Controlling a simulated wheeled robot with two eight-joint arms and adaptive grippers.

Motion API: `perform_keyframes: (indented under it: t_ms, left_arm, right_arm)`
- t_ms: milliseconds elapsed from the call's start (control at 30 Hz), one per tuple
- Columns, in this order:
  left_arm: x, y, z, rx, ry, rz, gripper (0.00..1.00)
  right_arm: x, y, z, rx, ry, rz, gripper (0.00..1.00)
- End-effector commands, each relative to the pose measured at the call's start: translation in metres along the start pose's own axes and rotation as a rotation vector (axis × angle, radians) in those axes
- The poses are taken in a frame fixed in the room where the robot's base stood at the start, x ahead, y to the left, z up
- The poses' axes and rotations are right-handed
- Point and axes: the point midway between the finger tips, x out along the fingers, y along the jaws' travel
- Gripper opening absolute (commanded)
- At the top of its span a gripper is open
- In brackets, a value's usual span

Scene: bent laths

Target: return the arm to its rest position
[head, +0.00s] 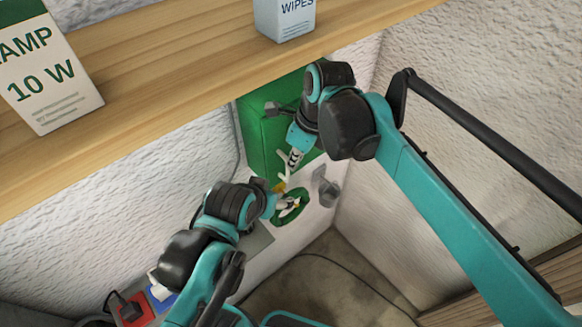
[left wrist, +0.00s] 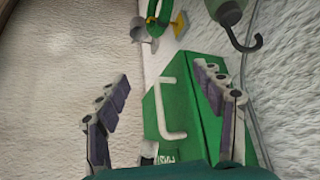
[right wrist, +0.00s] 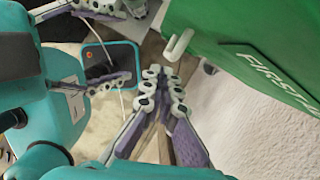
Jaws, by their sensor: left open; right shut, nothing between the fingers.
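My right arm reaches in from the right in the head view. Its gripper (head: 295,160) is in front of the green first-aid box (head: 262,135) on the wall. In the right wrist view its fingers (right wrist: 162,78) are together and empty, below the box's pale handle (right wrist: 179,46). My left gripper (head: 287,187) is just below the right one in the head view. In the left wrist view its fingers (left wrist: 165,85) are spread wide and empty. The green box (left wrist: 180,105) and its handle show between them. The left fingers also show close beside the right gripper in the right wrist view.
A wooden shelf (head: 150,75) crosses above, carrying a lamp box (head: 45,70) and a wipes box (head: 285,18). A green ring (head: 302,197) and a grey cup-like fitting (head: 328,190) are below the first-aid box. Red (head: 132,310) and blue sockets are lower left.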

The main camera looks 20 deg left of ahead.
Motion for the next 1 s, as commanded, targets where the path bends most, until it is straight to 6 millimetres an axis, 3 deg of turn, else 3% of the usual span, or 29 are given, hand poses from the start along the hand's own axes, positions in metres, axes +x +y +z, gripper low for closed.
perform_keyframes:
  t_ms: [100, 267, 367, 467, 567, 733, 1000]
  left_arm:
    - [0.0, 0.0, 0.0, 0.0, 0.0, 0.0, 0.68]
    - [0.0, 0.0, 0.0, 0.0, 0.0, 0.0, 0.68]
    - [0.005, 0.0, 0.003, 0.0, 0.0, 0.0, 0.68]
    - [0.02, 0.0, 0.015, 0.0, 0.0, 0.0, 0.68]
    - [0.047, 0.0, 0.034, 0.0, 0.0, 0.0, 0.68]
    - [0.097, 0.0, 0.069, 0.0, 0.0, 0.0, 0.68]
    - [0.169, 0.0, 0.121, 0.0, 0.0, 0.0, 0.68]
  right_arm:
    - [-0.014, -0.001, -0.002, 0.002, 0.002, 0.0, 0.0]
    - [-0.02, -0.001, -0.003, 0.002, 0.003, 0.0, 0.0]
    - [-0.015, -0.003, -0.009, -0.019, 0.0, -0.008, 0.0]
    - [0.0, -0.01, -0.034, -0.11, -0.006, -0.039, 0.0]
    - [0.026, -0.02, -0.078, -0.29, -0.009, -0.099, 0.0]
    - [0.081, -0.033, -0.171, -0.694, 0.046, -0.234, 0.0]
    - [0.178, -0.028, -0.308, -1.337, 0.302, -0.375, 0.0]
